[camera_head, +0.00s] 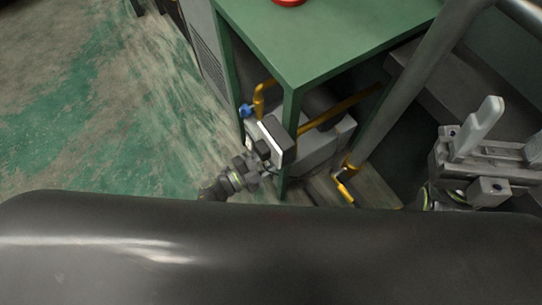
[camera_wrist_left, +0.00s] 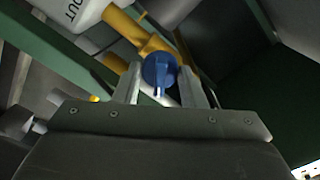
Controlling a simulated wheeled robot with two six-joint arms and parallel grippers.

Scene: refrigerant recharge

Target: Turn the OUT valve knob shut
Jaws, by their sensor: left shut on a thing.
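The OUT valve knob is blue and shows in the left wrist view (camera_wrist_left: 158,69), on a yellow pipe (camera_wrist_left: 124,26) beside a white part marked "OUT" (camera_wrist_left: 80,12). My left gripper (camera_wrist_left: 162,84) has one finger on each side of the knob and is shut on it. In the head view a blue knob (camera_head: 246,110) shows just beyond my left gripper (camera_head: 258,132), whose fingertips are hard to make out there. My right gripper (camera_head: 508,138) is open and empty at the right, well away from the valve.
A green table (camera_head: 325,35) stands over the grey machine (camera_head: 318,145), with a leg close to my left gripper. A red thing (camera_head: 288,2) is on its top. Another yellow pipe (camera_head: 343,188) is at the machine's lower right. The floor (camera_head: 110,110) at left is clear.

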